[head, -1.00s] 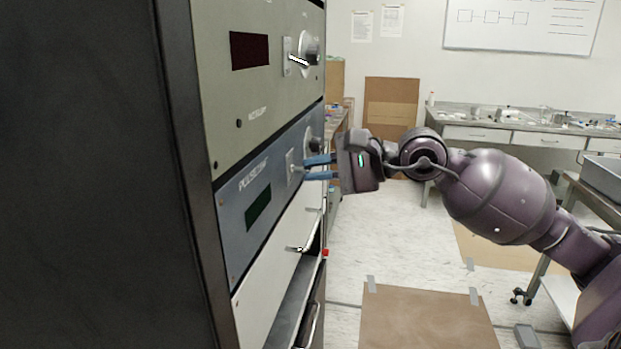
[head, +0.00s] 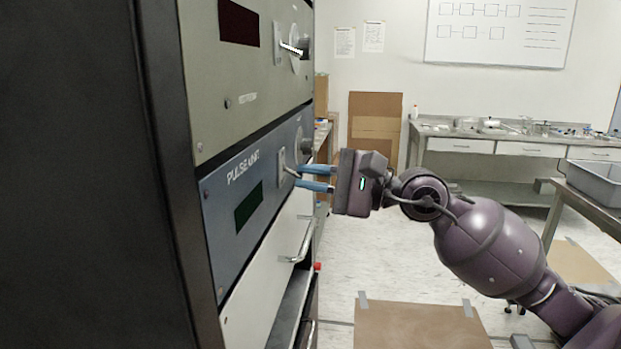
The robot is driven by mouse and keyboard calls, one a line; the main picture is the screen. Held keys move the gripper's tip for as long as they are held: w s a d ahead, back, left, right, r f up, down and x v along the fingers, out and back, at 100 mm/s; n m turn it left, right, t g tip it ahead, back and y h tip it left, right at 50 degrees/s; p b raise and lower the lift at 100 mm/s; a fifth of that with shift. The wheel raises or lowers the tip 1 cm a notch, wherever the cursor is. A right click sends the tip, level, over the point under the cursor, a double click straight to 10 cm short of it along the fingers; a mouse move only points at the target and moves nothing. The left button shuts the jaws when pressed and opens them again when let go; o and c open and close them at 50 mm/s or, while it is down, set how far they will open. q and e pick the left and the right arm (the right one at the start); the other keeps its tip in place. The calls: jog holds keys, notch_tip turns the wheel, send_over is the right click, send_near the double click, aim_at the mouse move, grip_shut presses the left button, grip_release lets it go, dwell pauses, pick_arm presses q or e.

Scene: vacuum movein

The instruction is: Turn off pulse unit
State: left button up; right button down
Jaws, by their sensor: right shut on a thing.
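The pulse unit (head: 222,215) is the blue-grey panel in the rack at the left, with its name printed above a dark green display (head: 249,207). A small toggle switch (head: 287,168) on a light plate sits to the right of the display. My right gripper (head: 299,177) has its two blue fingers at this switch, one above the other, and is shut on its lever. The lever's tip is partly hidden between the fingers. My left gripper is not in view.
A grey-green unit (head: 215,90) with a similar switch (head: 290,48) and a dark red display is above. A white drawer with a metal handle (head: 303,243) is below. A bench (head: 470,135) and a cart with a grey bin (head: 597,180) stand beyond open floor.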

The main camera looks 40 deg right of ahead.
jog(key=shift+f, duration=0.1)
jog(key=c, duration=1.4)
grip_release()
jog(key=shift+c, duration=0.2)
jog(key=r+v, duration=0.1)
jog(key=v, duration=0.9)
jog(key=shift+s+d+f, duration=0.2)
jog(key=shift+s+f, duration=0.15)
jog(key=shift+f, duration=0.1)
